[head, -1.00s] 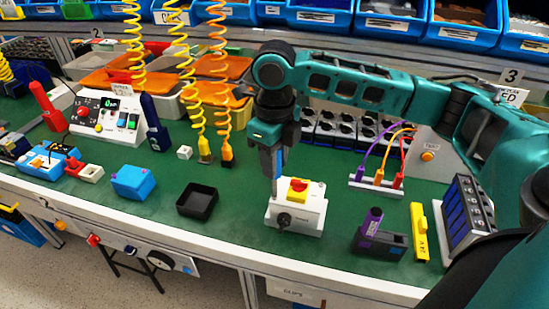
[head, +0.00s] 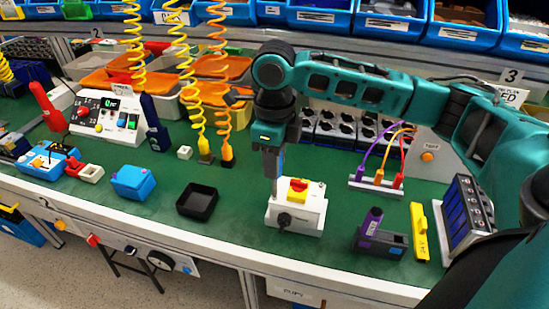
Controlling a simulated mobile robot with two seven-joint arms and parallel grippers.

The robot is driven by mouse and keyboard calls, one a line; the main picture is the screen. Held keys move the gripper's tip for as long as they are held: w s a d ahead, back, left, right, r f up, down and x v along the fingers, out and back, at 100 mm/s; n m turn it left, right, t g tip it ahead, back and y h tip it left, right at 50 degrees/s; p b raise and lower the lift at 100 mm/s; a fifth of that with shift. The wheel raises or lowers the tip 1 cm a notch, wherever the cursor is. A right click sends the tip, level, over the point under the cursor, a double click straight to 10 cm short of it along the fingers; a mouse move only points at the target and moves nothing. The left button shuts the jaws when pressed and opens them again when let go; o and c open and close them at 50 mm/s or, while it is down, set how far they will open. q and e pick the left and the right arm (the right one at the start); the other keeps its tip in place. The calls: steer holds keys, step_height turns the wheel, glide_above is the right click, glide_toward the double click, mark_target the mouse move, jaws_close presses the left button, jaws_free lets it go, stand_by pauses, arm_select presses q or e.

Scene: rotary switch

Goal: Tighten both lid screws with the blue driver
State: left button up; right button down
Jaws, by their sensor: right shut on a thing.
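My right gripper (head: 273,165) points straight down over the left back corner of a white switch box (head: 303,222). It is shut on the blue driver, whose handle is mostly hidden by the fingers. The driver's thin shaft (head: 275,187) reaches down to the box's lid at its left side; whether the tip touches a screw is too small to tell. The box has a yellow block with a red handle (head: 298,186) on top and a black knob (head: 284,219) on its front. The lid screws cannot be made out. My left gripper is not in view.
A black open tray (head: 197,201) and a blue box (head: 132,182) stand left of the switch box. Coiled hoses hang behind. Green mat is clear around the switch box.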

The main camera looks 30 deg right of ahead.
steer(key=shift+f, duration=0.4)
steer(key=m, duration=0.7)
steer(key=shift+m, duration=0.6)
steer(key=m, duration=0.4)
steer(key=shift+f, duration=0.1)
steer(key=m, duration=0.4)
steer(key=shift+s, duration=0.1)
